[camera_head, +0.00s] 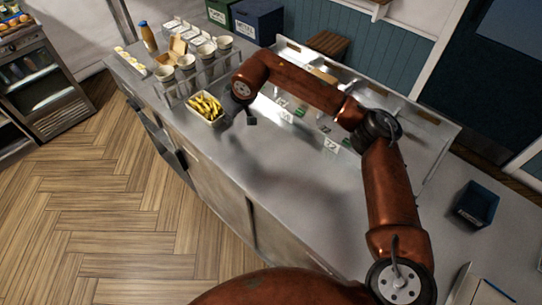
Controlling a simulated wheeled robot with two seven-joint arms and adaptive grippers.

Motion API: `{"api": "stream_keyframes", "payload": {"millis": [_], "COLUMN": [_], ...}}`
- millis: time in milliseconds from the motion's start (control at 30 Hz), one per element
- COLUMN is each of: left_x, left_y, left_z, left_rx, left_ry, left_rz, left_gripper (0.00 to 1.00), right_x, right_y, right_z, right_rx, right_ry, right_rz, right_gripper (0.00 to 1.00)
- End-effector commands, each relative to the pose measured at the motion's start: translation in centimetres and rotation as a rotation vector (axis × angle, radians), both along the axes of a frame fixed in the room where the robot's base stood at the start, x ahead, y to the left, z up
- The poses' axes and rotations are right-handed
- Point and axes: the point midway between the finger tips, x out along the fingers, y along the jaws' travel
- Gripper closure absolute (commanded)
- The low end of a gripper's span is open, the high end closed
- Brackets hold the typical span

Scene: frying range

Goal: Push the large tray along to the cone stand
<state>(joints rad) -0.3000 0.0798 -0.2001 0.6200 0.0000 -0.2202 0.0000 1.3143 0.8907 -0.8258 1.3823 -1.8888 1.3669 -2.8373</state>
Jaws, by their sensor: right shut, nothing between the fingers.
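The large tray (203,118) is a pale, open tray filled with yellow chips. It sits on the steel counter, just on the near side of the cone stand (207,72). The stand is grey and holds several pale cones in a row. The gap between tray and stand looks small; I cannot tell if they touch. My right gripper (250,119) is shut and empty, pointing down over the counter just right of the tray. It looks apart from the tray, though the arm partly hides the area behind it. My left gripper is not in view.
A brown bottle (149,36) and small white tubs (187,31) stand beyond the cone stand. A glass-fronted counter section (330,118) with small labels runs behind my right arm. A dark blue box (477,204) sits at right. The counter's near middle is clear.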

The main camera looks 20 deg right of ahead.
Motion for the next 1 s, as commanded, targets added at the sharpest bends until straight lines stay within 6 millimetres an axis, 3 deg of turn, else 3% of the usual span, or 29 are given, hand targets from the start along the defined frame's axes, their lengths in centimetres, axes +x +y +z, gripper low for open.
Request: {"api": "stream_keyframes", "payload": {"millis": [600,1000], "left_x": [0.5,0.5], "left_y": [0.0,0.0], "left_z": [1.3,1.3], "left_rx": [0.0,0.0], "left_ry": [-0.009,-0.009], "left_rz": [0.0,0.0], "left_gripper": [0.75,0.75], "right_x": [-4.3,-4.8], "right_y": [-1.8,-1.9], "right_z": [0.0,-0.1], "right_rx": [0.0,0.001], "right_ry": [0.001,0.001], "right_rz": [-0.001,0.0], "right_gripper": [1.0,1.0]}}
